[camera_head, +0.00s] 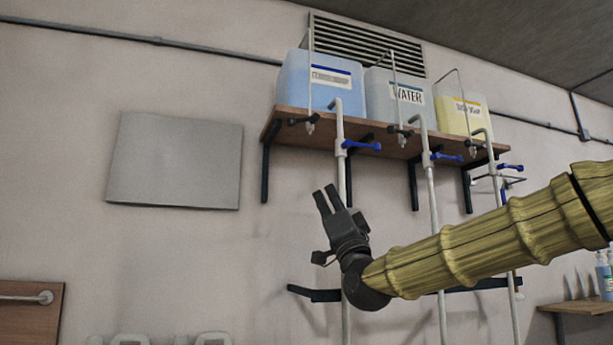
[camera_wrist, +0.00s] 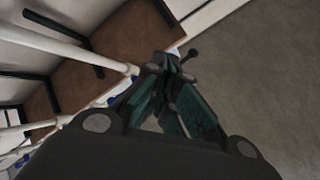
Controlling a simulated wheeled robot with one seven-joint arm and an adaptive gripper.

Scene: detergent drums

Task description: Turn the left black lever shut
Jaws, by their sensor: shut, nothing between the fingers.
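The left black lever (camera_head: 303,121) sits on a thin pipe at the left end of the shelf, below the blue-liquid drum (camera_head: 318,82). It lies roughly sideways in the picture. My gripper (camera_head: 327,198) points up below the shelf, clearly apart from the lever in the picture, with its fingers together and nothing between them. In the wrist view my gripper's dark fingers (camera_wrist: 172,75) point up the picture. A small dark knobbed piece (camera_wrist: 189,54) shows just past them; it may be the lever, but I cannot tell.
The shelf (camera_head: 385,141) also bears a WATER drum (camera_head: 395,97) and a yellow drum (camera_head: 461,115). A blue lever (camera_head: 362,146) on a white pipe (camera_head: 340,125) is close to the black one. Black brackets hang below. The wall left of the shelf is open, with a grey panel (camera_head: 174,160).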

